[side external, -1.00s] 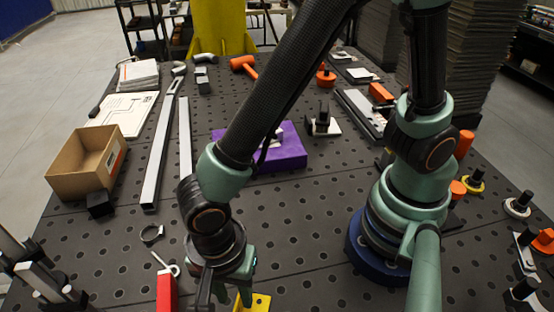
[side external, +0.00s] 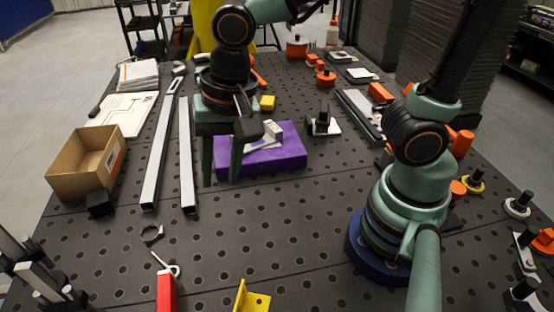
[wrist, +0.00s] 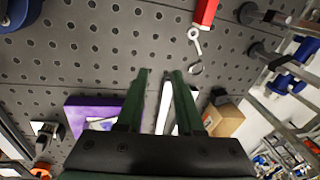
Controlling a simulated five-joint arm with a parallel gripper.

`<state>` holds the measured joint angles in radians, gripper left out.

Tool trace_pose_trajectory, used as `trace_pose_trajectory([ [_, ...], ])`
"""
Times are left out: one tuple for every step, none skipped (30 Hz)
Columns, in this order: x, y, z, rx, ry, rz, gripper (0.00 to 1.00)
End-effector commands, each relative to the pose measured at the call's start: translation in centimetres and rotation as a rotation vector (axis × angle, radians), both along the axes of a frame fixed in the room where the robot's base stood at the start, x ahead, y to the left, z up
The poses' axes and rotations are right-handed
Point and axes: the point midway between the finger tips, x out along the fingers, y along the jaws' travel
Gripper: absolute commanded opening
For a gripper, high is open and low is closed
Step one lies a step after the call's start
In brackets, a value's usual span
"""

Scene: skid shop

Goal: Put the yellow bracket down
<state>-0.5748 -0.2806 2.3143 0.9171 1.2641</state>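The yellow bracket (side external: 253,301) rests on the perforated table at the bottom edge of the side view, partly cut off by the frame. Its upright plate and a flat flange with a hole show. It is not in the wrist view. My gripper (side external: 222,180) is well behind the bracket, beside the purple block's left end, with its fingers pointing down. The fingers are apart and nothing is between them. The wrist view also shows my gripper (wrist: 160,74) open and empty.
A purple block (side external: 290,162) carries a pale part on top. Long metal bars (side external: 187,165), a cardboard box (side external: 82,178) and a black cube (side external: 100,204) lie left. A red-handled hook tool (side external: 166,290) is left of the bracket.

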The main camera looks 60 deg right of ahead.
Motion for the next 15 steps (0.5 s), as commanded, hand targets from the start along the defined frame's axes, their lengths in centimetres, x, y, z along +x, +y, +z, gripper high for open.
trace_pose_trajectory([
  [0.9,-2.0,0.9,-0.002,-0.045,0.05,0.36],
  [1.3,-3.1,1.3,-0.01,-0.071,0.089,0.36],
  [1.7,-4.5,1.8,-0.022,-0.103,0.141,0.36],
  [2.0,-5.5,2.2,-0.034,-0.129,0.182,0.36],
  [2.2,-6.6,2.5,-0.049,-0.154,0.219,0.36],
  [2.4,-8.0,3.0,-0.071,-0.187,0.27,0.36],
  [2.5,-9.1,3.3,-0.09,-0.209,0.309,0.36],
  [2.6,-10.1,3.6,-0.111,-0.231,0.345,0.36],
  [2.7,-11.3,4.0,-0.139,-0.257,0.391,0.36],
  [2.7,-12.2,4.3,-0.161,-0.275,0.424,0.36],
  [2.7,-13.0,4.5,-0.184,-0.291,0.455,0.36],
  [2.6,-14.0,4.8,-0.212,-0.309,0.491,0.36],
  [2.5,-14.6,4.9,-0.231,-0.319,0.518,0.36],
  [2.5,-15.2,5.1,-0.249,-0.327,0.538,0.36],
  [2.4,-15.8,5.3,-0.271,-0.337,0.564,0.36],
])
